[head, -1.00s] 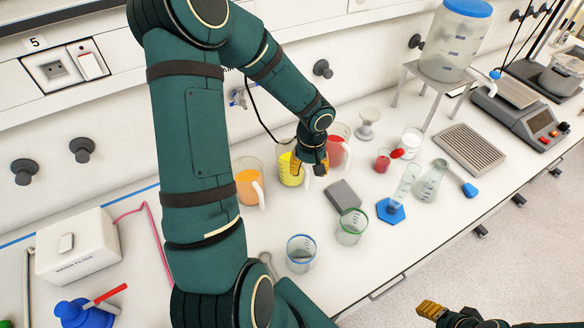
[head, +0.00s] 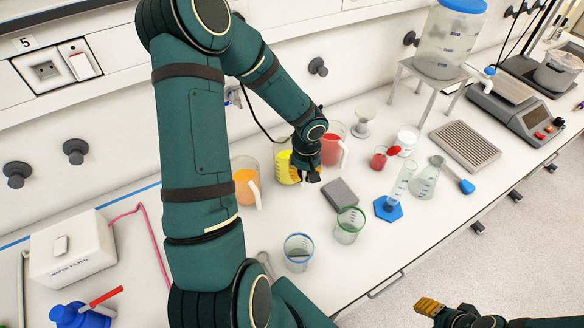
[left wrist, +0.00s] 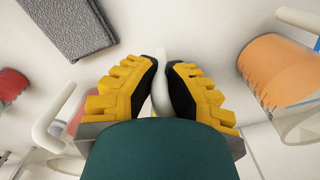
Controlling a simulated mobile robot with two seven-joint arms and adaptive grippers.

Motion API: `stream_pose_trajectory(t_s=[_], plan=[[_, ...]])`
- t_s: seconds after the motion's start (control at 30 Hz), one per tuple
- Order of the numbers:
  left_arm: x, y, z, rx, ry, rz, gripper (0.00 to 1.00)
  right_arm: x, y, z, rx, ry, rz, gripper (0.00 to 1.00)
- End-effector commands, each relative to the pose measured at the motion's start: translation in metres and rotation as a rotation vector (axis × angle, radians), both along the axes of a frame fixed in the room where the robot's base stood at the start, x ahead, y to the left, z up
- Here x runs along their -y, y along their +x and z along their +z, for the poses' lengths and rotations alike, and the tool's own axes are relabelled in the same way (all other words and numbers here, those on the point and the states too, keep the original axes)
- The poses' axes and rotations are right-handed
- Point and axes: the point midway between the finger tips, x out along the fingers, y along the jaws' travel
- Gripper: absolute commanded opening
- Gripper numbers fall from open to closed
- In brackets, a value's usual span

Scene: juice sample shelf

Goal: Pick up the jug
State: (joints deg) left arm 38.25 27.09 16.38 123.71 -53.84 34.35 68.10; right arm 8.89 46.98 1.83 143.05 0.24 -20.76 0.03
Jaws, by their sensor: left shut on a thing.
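The jug with yellow liquid (head: 283,171) stands on the bench between the jug with orange liquid (head: 244,188) and the jug with red liquid (head: 330,152). My left gripper (head: 306,171) is at its right side, partly covering it. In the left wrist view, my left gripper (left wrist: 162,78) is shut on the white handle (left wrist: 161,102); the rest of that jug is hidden. The orange jug (left wrist: 276,72) shows at right there. My right gripper (head: 429,307) is at the lower right, beyond the bench edge; its jaw state is unclear.
A grey block (head: 341,194), a green-rimmed beaker (head: 349,226) and a blue-rimmed beaker (head: 298,252) stand in front of the jugs. A cylinder on a blue base (head: 388,209) and a flask (head: 424,184) are to the right. The wall is close behind.

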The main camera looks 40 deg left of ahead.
Motion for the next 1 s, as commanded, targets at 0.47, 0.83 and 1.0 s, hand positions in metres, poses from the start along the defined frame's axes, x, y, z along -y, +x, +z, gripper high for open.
stream_pose_trajectory(t_s=[0.47,0.83,1.0], plan=[[-0.001,0.001,0.061,0.005,0.004,0.002,0.00,0.000,0.000,0.008,0.000,0.001,0.000,0.47],[0.000,0.001,0.100,0.003,0.001,0.000,0.00,0.000,0.000,0.010,0.001,0.001,0.001,0.47],[0.000,0.000,0.101,0.001,0.000,0.000,0.00,0.000,0.000,0.010,0.001,0.001,0.001,0.47]])
